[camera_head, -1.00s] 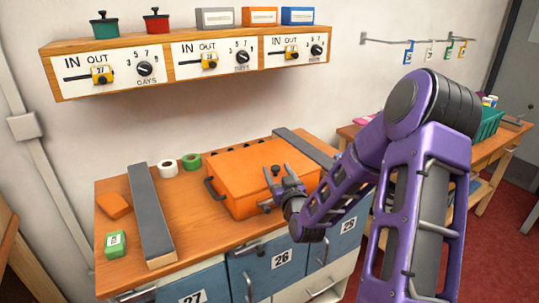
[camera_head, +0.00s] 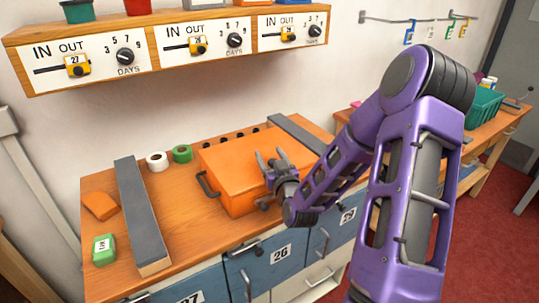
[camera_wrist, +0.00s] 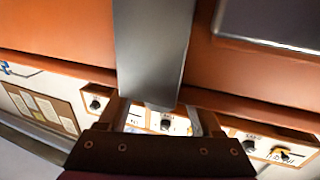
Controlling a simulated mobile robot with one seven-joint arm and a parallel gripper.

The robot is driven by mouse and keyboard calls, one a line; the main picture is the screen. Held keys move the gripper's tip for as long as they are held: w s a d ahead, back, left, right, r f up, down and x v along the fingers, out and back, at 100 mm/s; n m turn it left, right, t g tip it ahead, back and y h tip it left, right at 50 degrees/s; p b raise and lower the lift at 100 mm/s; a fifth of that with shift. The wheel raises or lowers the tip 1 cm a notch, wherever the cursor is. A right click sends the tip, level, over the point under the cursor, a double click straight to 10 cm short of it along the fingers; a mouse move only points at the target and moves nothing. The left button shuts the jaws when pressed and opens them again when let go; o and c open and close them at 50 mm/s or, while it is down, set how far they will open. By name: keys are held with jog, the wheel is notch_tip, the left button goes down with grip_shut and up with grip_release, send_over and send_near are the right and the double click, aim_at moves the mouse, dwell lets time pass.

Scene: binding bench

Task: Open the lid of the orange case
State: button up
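The orange case (camera_head: 235,175) lies on the wooden bench in the head view. Its lid looks down, and a dark handle (camera_head: 208,184) sits on its left-hand side. My gripper (camera_head: 272,160) is at the front right part of the case, close against it or just above it, with its fingers pointing up and apart. I see nothing between them. Whether it touches the case I cannot tell. In the wrist view, orange surfaces and a broad grey bar (camera_wrist: 153,50) fill the upper part; what the bar belongs to is unclear.
A grey bar (camera_head: 142,215) lies left of the case, and another (camera_head: 300,132) lies behind it on the right. Two tape rolls, white (camera_head: 157,161) and green (camera_head: 182,153), stand at the back. Small dark round things (camera_head: 240,134) line the case's back. A dial shelf (camera_head: 165,50) hangs above.

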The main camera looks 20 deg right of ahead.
grip_shut()
jog(key=shift+r, duration=0.1)
dwell(1.2)
